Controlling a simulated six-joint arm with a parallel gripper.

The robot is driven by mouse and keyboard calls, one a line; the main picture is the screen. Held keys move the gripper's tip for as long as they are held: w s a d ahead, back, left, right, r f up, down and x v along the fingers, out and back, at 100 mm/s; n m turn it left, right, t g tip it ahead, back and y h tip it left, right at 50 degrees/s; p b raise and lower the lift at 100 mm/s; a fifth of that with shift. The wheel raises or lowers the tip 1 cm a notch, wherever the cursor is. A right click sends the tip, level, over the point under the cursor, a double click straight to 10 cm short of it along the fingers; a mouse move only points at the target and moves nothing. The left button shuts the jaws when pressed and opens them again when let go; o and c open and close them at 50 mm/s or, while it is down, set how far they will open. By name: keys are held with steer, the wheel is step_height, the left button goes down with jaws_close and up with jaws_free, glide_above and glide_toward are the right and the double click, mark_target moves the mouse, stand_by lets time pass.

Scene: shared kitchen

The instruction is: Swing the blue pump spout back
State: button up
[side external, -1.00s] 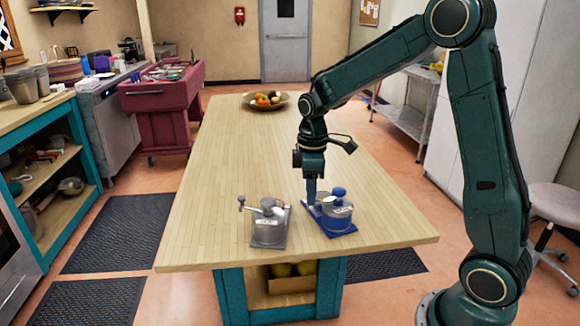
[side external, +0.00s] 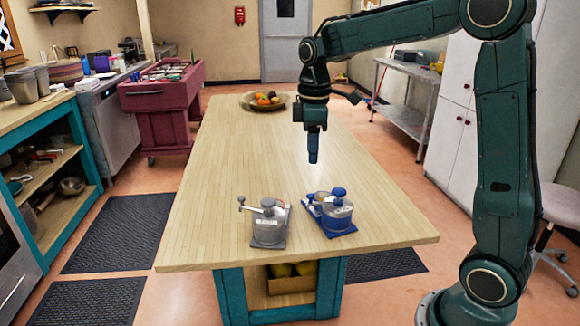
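The blue pump (side external: 335,215) stands on a blue base plate near the front of the wooden table. Its small blue spout part (side external: 309,199) points to the back left, and a blue knob tops the body. My gripper (side external: 313,160) points straight down above the table, behind the pump and clear of it. Nothing shows between its fingers, but they overlap from this side, so I cannot tell whether they are open or shut.
A grey pump (side external: 268,223) on a grey plate stands left of the blue one. A fruit bowl (side external: 279,101) sits at the table's far end. The middle of the wooden table (side external: 230,150) is clear.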

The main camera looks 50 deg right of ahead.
step_height(320, 180, up, 3)
steer(key=shift+r, duration=0.1)
stand_by(0.5)
steer(key=s+a+f+m+t, duration=0.1)
steer(key=s+a+m+t, duration=0.1)
steer(key=s, duration=0.8)
steer(key=s+a+m+t, duration=0.3)
steer(key=s+a+m, duration=0.2)
steer(key=s, duration=0.6)
steer(key=shift+s+a+f+t, duration=0.15)
steer(key=shift+a+f+t, duration=0.2)
steer(key=shift+a, duration=0.4)
